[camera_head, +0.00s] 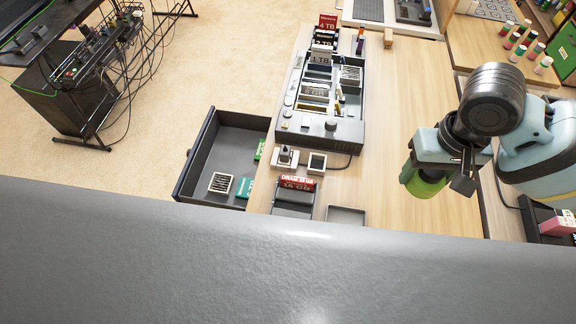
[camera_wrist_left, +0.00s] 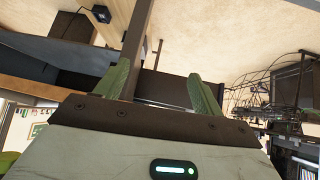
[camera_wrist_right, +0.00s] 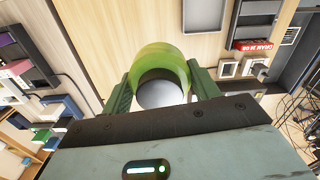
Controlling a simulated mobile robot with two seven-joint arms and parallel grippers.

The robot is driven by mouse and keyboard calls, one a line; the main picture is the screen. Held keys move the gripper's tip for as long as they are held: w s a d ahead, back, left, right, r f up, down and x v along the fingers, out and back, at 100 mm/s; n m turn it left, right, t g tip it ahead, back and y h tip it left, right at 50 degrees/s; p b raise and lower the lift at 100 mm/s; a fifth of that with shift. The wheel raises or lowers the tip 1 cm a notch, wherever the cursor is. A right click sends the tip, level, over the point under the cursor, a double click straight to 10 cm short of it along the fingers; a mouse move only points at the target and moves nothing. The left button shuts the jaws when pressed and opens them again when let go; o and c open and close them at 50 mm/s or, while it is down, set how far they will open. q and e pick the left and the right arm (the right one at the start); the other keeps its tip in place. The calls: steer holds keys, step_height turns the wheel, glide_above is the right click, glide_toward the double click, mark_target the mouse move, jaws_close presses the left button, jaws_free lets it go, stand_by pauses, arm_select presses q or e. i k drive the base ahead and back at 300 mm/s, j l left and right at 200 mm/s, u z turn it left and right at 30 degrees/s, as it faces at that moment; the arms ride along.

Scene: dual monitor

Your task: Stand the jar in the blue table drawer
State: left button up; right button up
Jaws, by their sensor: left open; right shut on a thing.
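The jar (camera_head: 424,187) is green and see-through, held above the right part of the wooden table in the head view. My right gripper (camera_head: 440,172) is shut on it. In the right wrist view the jar (camera_wrist_right: 160,55) sits between the two fingers, with a pale round end facing the camera. The table drawer (camera_head: 188,167) stands pulled out at the table's left side, looking dark grey rather than clearly blue. My left gripper (camera_wrist_left: 160,82) shows only in its wrist view, open, with a dark bar and panel beyond its fingers; I cannot tell whether it touches them.
The drawer holds a small white-framed item (camera_head: 220,183) and green pieces (camera_head: 245,187), with bare floor between. A grey parts organiser (camera_head: 318,127) stands on the table between drawer and jar. Small trays (camera_head: 345,216) lie at the near edge. The wood beside the organiser is clear.

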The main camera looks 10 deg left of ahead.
mark_target(236, 149)
steer(key=k+j, duration=0.3)
steer(key=j, duration=0.15)
steer(key=k+j, duration=0.25)
steer(key=j, duration=0.15)
steer(key=i+j+z, duration=0.1)
steer(key=j, duration=0.7)
steer(key=i+j, duration=0.3)
steer(key=i, duration=0.2)
steer(key=i+j, duration=0.35)
steer(key=i+l+z, duration=0.05)
steer(key=i, duration=0.05)
